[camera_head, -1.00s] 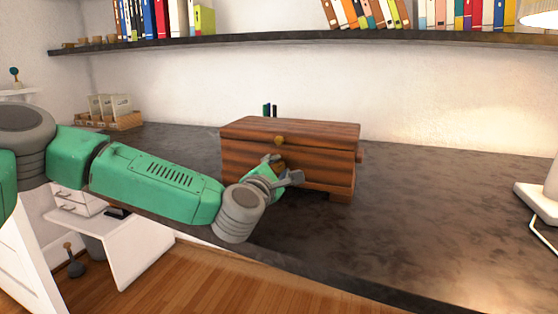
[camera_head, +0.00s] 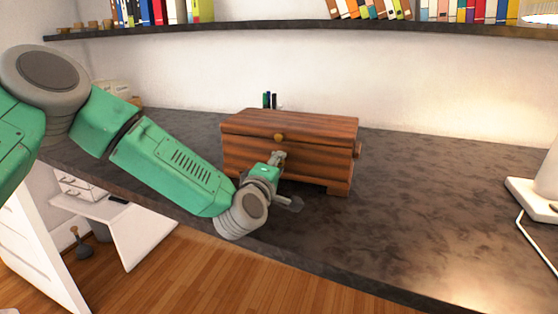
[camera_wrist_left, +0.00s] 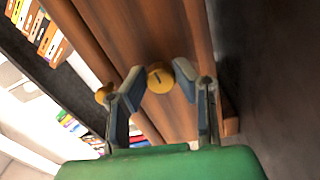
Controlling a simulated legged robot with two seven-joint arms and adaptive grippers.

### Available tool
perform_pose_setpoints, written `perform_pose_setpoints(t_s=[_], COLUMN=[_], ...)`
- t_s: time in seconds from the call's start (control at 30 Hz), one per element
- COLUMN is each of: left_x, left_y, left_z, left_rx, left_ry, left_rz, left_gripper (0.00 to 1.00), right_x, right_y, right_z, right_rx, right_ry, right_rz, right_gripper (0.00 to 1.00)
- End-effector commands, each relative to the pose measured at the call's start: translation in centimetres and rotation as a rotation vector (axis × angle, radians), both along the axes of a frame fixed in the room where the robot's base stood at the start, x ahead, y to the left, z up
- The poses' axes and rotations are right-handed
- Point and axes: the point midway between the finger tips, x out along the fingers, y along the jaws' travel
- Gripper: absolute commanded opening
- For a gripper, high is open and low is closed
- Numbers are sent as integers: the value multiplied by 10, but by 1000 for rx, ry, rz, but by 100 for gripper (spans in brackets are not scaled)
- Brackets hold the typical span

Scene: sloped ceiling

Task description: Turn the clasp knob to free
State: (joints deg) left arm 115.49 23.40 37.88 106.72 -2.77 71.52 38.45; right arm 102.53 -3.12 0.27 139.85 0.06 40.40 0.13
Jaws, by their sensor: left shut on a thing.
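A brown wooden chest (camera_head: 300,124) with a lid stands on the dark counter. A round gold lid knob (camera_head: 279,137) sits on its front near the top and also shows in the left wrist view (camera_wrist_left: 103,93). The yellow clasp knob (camera_wrist_left: 160,75), with a short dark mark on its face, is on the chest front below it; my gripper hides it in the head view. My left gripper (camera_head: 287,181) is at the chest front. In the left wrist view its two fingers (camera_wrist_left: 160,86) are shut on the clasp knob, one on each side. My right gripper is not in view.
The dark counter (camera_head: 430,210) is clear to the right of the chest. A white lamp base (camera_head: 532,199) stands at the far right. A shelf (camera_head: 290,31) with books runs along the wall above.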

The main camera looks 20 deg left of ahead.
Motion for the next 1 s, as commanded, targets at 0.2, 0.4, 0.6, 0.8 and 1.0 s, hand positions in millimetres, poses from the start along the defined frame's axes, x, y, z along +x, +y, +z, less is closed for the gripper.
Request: perform_pose_setpoints(t_s=[0.2,0.4,0.6,0.8,1.0], left_x=[-1,-1,-1,-1,-1], left_y=[1,1,1,1,0], left_z=[-6,-7,-7,-6,-3], left_rx=[51,61,61,60,59], left_ry=[11,12,12,9,3], left_rz=[1,1,0,0,0], left_gripper=[0,0,0,44,44], right_x=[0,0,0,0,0], right_y=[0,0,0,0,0], right_z=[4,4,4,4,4], right_rx=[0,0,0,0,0], right_ry=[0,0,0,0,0], right_rz=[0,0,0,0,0], right_gripper=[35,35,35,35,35])
